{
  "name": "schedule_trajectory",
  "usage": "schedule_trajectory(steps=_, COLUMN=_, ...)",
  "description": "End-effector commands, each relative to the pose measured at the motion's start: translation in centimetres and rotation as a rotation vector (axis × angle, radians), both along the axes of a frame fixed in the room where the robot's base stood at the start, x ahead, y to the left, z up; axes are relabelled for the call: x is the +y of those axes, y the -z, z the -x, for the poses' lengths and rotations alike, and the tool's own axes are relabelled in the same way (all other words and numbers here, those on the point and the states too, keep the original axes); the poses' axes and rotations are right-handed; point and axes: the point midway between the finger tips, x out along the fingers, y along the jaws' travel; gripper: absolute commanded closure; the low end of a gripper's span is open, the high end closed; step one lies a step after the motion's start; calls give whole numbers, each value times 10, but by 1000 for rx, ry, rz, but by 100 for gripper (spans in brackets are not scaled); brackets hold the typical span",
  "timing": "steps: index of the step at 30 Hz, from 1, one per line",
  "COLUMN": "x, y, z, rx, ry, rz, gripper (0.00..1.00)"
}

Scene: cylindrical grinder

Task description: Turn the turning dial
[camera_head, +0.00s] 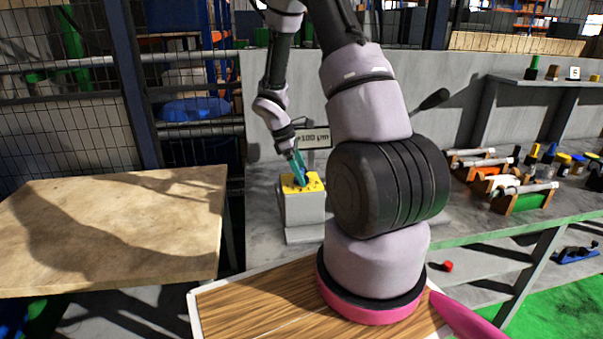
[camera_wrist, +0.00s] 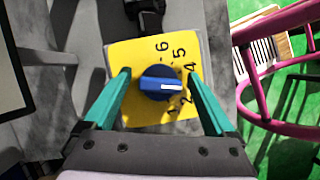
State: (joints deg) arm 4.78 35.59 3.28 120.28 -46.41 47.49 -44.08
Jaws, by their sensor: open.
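The turning dial (camera_wrist: 160,84) is a round blue knob with a white pointer mark. It sits on a yellow plate (camera_wrist: 125,52) with black numbers along its right side. The pointer aims to the right, near the 3 or 4. In the head view, the yellow plate (camera_head: 315,186) tops a grey box (camera_head: 303,208) on the bench. My gripper (camera_wrist: 160,80) has teal fingers, one on each side of the knob, with gaps between them and it. It is open and holds nothing. In the head view my gripper (camera_head: 298,170) reaches down over the plate; the fingertips partly hide the knob.
A sign (camera_head: 313,139) stands behind the box. A wooden table (camera_head: 110,225) is at the left. Wooden racks with tools (camera_head: 520,195) stand on the grey bench at the right. A pink curved frame (camera_wrist: 258,100) shows at the right of the wrist view.

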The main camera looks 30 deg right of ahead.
Motion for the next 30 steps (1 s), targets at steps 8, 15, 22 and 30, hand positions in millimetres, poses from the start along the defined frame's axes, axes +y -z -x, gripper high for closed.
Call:
schedule_trajectory(steps=8, x=5, y=-16, z=-4, rx=-3, ry=0, rz=1, gripper=10)
schedule_trajectory(steps=15, x=21, y=-61, z=-14, rx=-5, ry=0, rz=1, gripper=10)
schedule_trajectory(steps=22, x=33, y=-92, z=-20, rx=-2, ry=0, rz=0, gripper=10)
schedule_trajectory(steps=30, x=36, y=-100, z=-21, rx=0, ry=0, rz=0, gripper=10)
